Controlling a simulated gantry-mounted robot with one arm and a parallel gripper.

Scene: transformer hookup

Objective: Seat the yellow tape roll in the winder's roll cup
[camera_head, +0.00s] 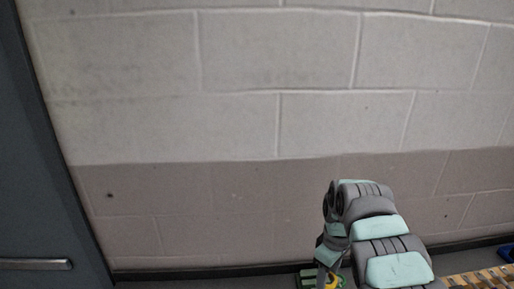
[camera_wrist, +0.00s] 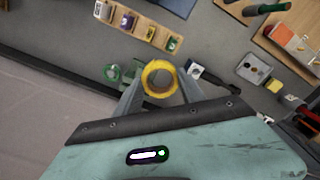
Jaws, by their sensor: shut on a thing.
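The yellow tape roll (camera_wrist: 146,80) is a ring with an open middle, seen nearly face-on in the wrist view. My gripper (camera_wrist: 161,80) is shut on it, with one grey finger at each side. The roll appears held above the surface, though its height is hard to judge. In the head view, a bit of yellow (camera_head: 333,282) shows at the bottom edge beside my arm, where the gripper is mostly cut off. I cannot make out the winder or its roll cup for certain in either view.
A green object (camera_wrist: 112,73) lies left of the roll, and a white and dark object (camera_wrist: 195,70) is close at its right. A wooden rack (camera_wrist: 140,30) with several small items is above. A grey box (camera_wrist: 254,69) and a wooden board (camera_wrist: 285,35) are at the right.

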